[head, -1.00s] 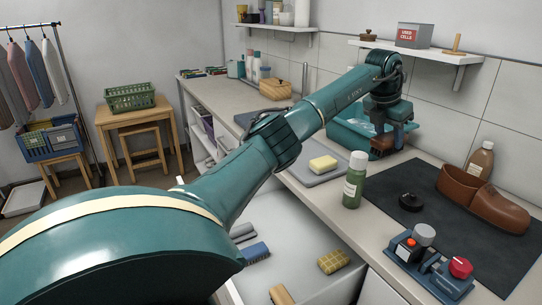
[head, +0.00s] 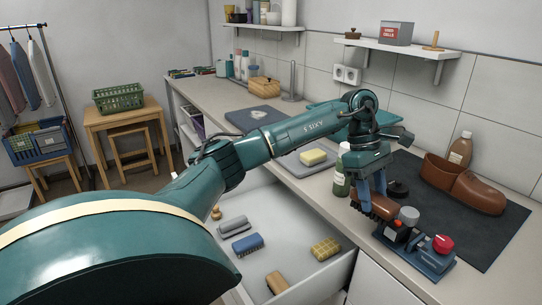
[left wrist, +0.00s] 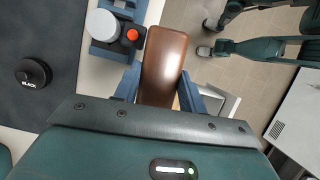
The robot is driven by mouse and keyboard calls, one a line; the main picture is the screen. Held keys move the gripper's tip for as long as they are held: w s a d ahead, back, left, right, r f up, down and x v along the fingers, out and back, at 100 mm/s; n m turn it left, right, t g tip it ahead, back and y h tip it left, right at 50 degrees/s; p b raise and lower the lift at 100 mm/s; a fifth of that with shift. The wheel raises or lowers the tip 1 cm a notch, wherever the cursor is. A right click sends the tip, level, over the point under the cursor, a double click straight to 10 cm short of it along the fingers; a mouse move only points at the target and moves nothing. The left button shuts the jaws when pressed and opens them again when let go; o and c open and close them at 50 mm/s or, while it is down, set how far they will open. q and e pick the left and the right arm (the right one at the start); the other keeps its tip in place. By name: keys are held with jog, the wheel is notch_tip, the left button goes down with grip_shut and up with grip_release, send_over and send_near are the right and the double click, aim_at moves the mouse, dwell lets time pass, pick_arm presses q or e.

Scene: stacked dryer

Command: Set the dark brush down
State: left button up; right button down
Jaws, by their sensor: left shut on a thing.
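My left gripper (head: 371,194) is shut on the dark brush, with its fingers on either side. The dark brush (head: 381,207) has a smooth brown back, which fills the upper middle of the left wrist view (left wrist: 165,60). It is held beside the blue polish rack near the counter's front edge.
The blue rack (head: 423,262) with grey and red knobs stands right of the gripper. A green bottle (head: 341,183) stands behind the gripper. The drawer's middle has bare room.

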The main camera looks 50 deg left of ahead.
pick_arm(q)
jog(key=s+d+f+m+g+y, duration=0.2)
jog(key=s+d+m, duration=0.3)
jog(key=m, duration=0.4)
jog(key=s+d+f+m+g+y, duration=0.2)
jog(key=s+d+f+m, duration=0.3)
jog(key=s+m, duration=0.3)
jog(key=shift+s+d+m+y, duration=0.15)
jog(key=shift+d+m+y, duration=0.15)
jog(key=shift+d+m, duration=0.25)
jog(key=shift+a, duration=0.2)
